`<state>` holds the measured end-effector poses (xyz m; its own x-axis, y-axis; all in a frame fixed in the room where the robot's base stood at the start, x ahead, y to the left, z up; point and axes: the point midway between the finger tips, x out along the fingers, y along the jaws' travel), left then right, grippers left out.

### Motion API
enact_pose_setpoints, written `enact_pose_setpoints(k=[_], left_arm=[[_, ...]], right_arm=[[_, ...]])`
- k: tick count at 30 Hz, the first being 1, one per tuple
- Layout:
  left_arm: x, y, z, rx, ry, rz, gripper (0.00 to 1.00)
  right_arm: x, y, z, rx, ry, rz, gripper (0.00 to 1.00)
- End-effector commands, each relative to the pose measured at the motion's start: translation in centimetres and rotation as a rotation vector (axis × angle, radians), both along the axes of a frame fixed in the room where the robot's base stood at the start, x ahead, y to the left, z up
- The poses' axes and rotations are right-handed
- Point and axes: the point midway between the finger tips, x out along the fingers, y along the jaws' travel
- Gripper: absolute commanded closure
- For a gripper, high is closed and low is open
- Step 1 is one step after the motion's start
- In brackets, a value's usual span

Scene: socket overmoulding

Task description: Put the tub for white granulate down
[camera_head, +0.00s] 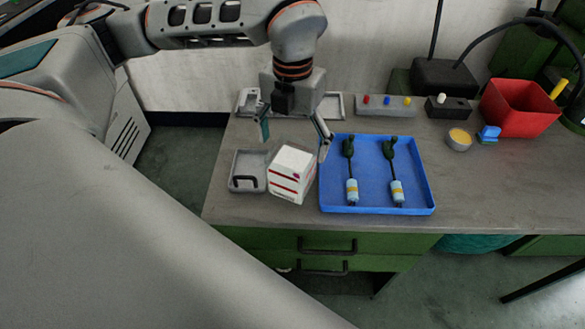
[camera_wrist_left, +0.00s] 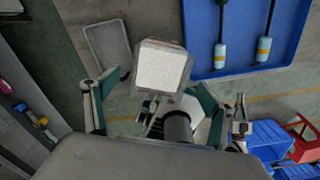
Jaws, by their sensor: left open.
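The tub for white granulate (camera_head: 291,178) is a white box with red stripes. It is at the front of the grey table, between a small grey tray and the blue tray; I cannot tell whether its base rests flat. In the left wrist view its pale top (camera_wrist_left: 160,68) shows just ahead of the fingers. My left gripper (camera_head: 295,140) is open above and behind the tub, its fingers spread wide and apart from it. In the left wrist view the open fingers (camera_wrist_left: 152,90) frame the tub's near side. My right gripper is not in view.
The blue tray (camera_head: 376,205) holds two cables with light-blue ends. The small grey tray (camera_head: 236,183) has a black handle-shaped part in it. A button box (camera_head: 385,106), a red bin (camera_head: 518,108) and a small bowl (camera_head: 459,143) stand farther back. The table's front edge is close.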

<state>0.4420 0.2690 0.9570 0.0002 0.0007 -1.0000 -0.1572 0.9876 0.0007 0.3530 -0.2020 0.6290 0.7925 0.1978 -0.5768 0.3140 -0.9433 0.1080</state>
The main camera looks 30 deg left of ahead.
Motion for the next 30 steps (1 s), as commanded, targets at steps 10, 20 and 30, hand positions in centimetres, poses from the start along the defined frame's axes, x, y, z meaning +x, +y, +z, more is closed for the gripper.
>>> enact_pose_setpoints(k=[10, 20, 30], left_arm=[[-0.1, 0.0, -3.1, -0.001, 0.002, -0.001, 0.17], [-0.1, 0.0, -3.1, -0.001, 0.002, -0.001, 0.61], [-0.1, -0.1, -3.0, -0.002, 0.0, -0.001, 0.93]], right_arm=[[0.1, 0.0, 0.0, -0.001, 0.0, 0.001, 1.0], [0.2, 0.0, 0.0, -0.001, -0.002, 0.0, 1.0], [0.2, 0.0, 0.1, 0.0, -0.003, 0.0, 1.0]])
